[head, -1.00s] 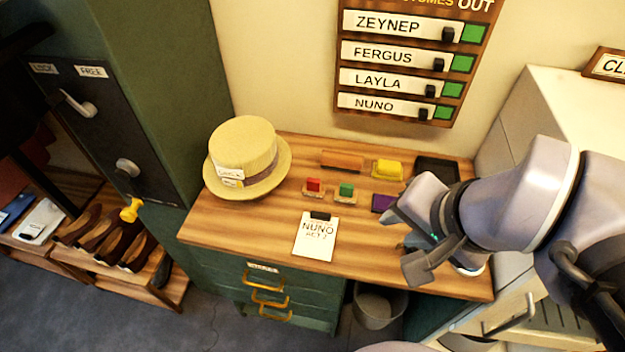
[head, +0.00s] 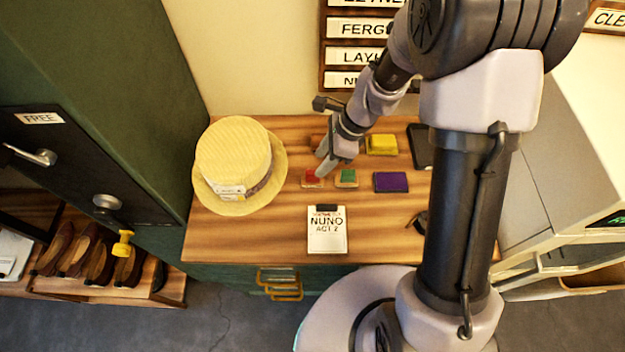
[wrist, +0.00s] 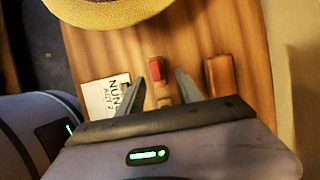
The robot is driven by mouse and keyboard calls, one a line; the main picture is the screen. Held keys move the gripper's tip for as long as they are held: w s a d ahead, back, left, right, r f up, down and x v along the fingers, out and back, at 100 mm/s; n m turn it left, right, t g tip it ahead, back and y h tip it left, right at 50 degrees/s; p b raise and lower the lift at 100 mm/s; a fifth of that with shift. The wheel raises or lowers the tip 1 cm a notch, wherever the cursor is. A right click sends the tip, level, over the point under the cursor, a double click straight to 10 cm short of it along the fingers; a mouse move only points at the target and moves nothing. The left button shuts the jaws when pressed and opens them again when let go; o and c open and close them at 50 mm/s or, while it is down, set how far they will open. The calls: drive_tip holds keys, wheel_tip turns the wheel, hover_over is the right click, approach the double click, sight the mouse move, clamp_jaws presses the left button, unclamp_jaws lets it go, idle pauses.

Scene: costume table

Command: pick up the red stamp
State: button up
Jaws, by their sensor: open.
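The red stamp (head: 311,177) lies on the wooden table between the straw hat and the green stamp (head: 347,176). My gripper (head: 320,138) is open and empty, above the back of the table, with one finger overlapping the red stamp's upper edge in the head view. In the wrist view the red stamp (wrist: 156,69) shows just beyond the fingertips, roughly in line with the gap between my open fingers (wrist: 163,80). A small tan piece shows between the fingers; I cannot tell which stamp it belongs to. The height above the stamp is unclear.
The straw hat (head: 236,165) stands left of the stamps. A purple pad (head: 391,182) and yellow block (head: 381,145) lie to the right. A NUNO card (head: 327,232) lies in front. A brown block (wrist: 221,75) lies beside the right finger in the wrist view.

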sight(313, 172)
drive_tip(key=x, duration=0.1)
drive_tip(key=b+x, duration=0.1)
drive_tip(key=x, duration=0.1)
drive_tip(key=s+b+x, duration=0.1)
drive_tip(key=x, duration=0.1)
drive_tip(key=shift+a+r, duration=0.1)
drive_tip(key=shift+a, duration=0.05)
drive_tip(key=shift+w+a+f, duration=0.15)
drive_tip(key=shift+a+f, duration=0.05)
drive_tip(key=shift+f, duration=0.05)
drive_tip(key=c, duration=0.9)
drive_tip(key=shift+r, duration=0.1)
clamp_jaws()
drive_tip(key=shift+r, duration=0.1)
